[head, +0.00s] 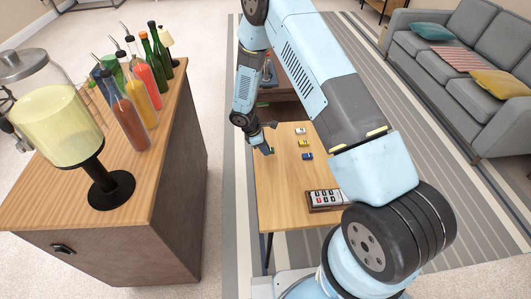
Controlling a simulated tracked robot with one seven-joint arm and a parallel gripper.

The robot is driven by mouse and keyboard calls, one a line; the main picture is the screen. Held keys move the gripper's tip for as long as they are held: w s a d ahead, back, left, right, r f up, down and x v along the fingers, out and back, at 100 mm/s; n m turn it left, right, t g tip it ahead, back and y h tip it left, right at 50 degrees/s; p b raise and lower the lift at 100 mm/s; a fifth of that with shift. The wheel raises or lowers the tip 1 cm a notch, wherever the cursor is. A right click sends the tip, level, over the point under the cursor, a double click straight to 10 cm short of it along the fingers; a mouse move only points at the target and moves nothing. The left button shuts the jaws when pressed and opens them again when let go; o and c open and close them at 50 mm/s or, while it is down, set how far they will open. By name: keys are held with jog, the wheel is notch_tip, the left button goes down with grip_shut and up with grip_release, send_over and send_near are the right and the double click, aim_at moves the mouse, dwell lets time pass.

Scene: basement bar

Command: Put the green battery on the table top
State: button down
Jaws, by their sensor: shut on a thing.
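The wooden table (281,187) stands in the middle of the head view. My gripper (268,151) points down over the table's left edge area. A small green thing (271,150), which looks like the green battery, shows at its fingertips, and the gripper is shut on it. The fingers partly hide it, and I cannot tell whether it touches the table top. To the right, a white (300,131), a yellow (303,143) and a blue (307,156) small item lie in a row on the table.
A framed block with numbered tiles (324,198) lies at the table's near right. A grey sofa (450,75) is at right. The table's near left part is clear.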

jog(key=shift+w+a+f, duration=0.15)
jog(key=shift+w+f, duration=0.15)
jog(key=shift+f, duration=1.55)
jog(key=c, duration=0.9)
grip_release()
jog(key=v, duration=1.2)
jog(key=shift+r, duration=0.1)
